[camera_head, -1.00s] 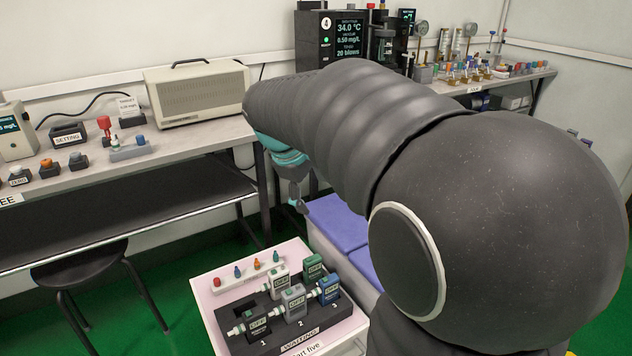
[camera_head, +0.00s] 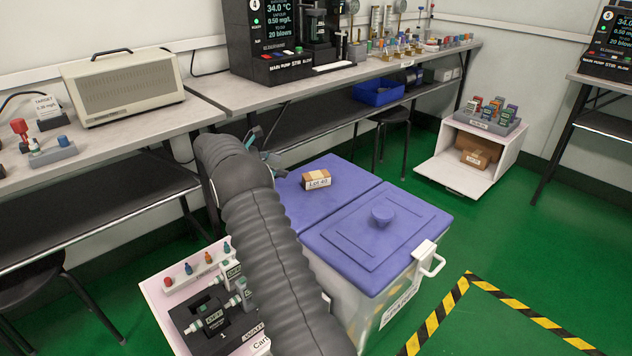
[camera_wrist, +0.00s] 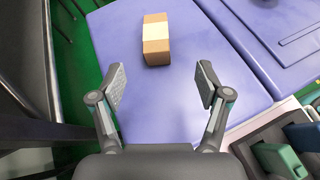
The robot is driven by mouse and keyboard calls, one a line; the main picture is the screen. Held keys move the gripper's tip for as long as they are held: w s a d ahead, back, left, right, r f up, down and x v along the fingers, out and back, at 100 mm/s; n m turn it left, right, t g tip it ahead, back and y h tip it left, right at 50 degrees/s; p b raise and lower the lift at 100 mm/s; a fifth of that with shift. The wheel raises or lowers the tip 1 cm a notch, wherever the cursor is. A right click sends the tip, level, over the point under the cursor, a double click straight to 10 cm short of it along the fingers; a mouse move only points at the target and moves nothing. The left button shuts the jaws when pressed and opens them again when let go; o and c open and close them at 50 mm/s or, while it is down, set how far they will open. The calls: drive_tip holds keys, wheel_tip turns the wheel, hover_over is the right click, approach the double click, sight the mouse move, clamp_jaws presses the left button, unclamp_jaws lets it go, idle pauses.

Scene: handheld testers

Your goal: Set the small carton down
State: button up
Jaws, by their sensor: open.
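The small carton (camera_head: 316,180), brown with a pale band and a label reading "Lot 40", lies on the purple lid (camera_head: 345,173) of the large bin. In the wrist view the carton (camera_wrist: 156,40) sits on the lid ahead of my fingertips and apart from them. My gripper (camera_wrist: 160,84) is open with nothing between its fingers, above the lid. In the head view my gripper (camera_head: 262,145) is partly hidden behind my arm, to the left of the carton.
The cart (camera_head: 158,288) with handheld testers stands at front left, partly behind my arm. A white open cabinet (camera_head: 446,170) holds another brown box. A bench (camera_head: 232,95) runs behind.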

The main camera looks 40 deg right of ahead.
sight(308, 175)
drive_tip(key=d+f, duration=0.1)
drive_tip(key=w+d+f, duration=0.1)
drive_tip(key=f, duration=0.1)
drive_tip(key=shift+f+n+g+h, duration=0.15)
drive_tip(key=shift+n+g+h, duration=0.25)
drive_tip(key=shift+d+f, duration=0.2)
drive_tip(key=x, duration=0.8)
drive_tip(key=shift+f+x, duration=0.15)
drive_tip(key=shift+x, duration=1.2)
drive_tip(key=shift+f+x, duration=0.2)
drive_tip(key=shift+x, duration=1.1)
drive_tip(key=shift+s+a, duration=0.15)
drive_tip(key=shift+a, duration=0.05)
drive_tip(key=c, duration=1.4)
clamp_jaws()
drive_tip(key=shift+r, duration=0.2)
